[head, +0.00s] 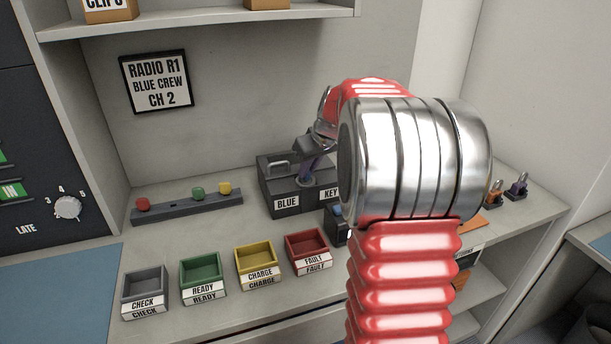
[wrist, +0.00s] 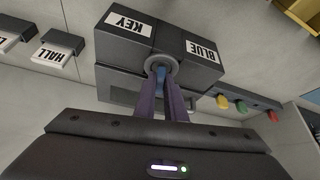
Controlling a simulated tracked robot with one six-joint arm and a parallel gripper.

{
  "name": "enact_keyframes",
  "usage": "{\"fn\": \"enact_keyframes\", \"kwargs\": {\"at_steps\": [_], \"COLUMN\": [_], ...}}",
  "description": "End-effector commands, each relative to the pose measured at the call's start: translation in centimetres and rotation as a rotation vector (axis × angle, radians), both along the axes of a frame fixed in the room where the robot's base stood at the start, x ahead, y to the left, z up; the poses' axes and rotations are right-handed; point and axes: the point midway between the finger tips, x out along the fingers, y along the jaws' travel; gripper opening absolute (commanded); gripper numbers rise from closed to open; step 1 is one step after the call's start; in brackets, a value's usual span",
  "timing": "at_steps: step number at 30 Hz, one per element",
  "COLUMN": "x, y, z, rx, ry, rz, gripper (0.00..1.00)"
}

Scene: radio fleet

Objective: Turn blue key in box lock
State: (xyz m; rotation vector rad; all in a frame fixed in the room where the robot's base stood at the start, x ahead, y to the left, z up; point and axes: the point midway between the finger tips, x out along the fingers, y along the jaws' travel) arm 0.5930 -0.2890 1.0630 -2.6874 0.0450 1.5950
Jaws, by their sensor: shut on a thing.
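The dark grey lock box (head: 281,202) stands on the counter, with white labels reading BLUE and KEY on its front. In the wrist view the box (wrist: 165,48) appears upside down, with a round grey lock (wrist: 161,65) on it. A blue key (wrist: 159,75) is at the lock, between my finger tips. My gripper (wrist: 162,84) is shut on the blue key. In the head view my gripper (head: 307,172) reaches down to the box, and my arm covers the box's right part. How deep the key sits and how far it is turned cannot be told.
A rail (head: 186,207) with red, green and yellow knobs lies left of the box. Grey, green, yellow and red trays (head: 203,286) line the counter's front. A small dark block (head: 337,226) stands right of the box, partly hidden. A shelf (head: 200,22) hangs above.

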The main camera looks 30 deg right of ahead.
Motion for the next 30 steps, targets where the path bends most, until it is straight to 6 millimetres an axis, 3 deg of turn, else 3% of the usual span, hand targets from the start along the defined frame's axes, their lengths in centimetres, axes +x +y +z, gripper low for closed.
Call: {"fn": "enact_keyframes", "kwargs": {"at_steps": [24,30], "x": [0.14,0.11], "y": [-0.55,-0.51], "z": [-0.06,-0.02], "rx": [0.002,0.001], "ry": [0.0,0.0], "rz": [0.479,0.494], "gripper": [0.0,0.0]}}
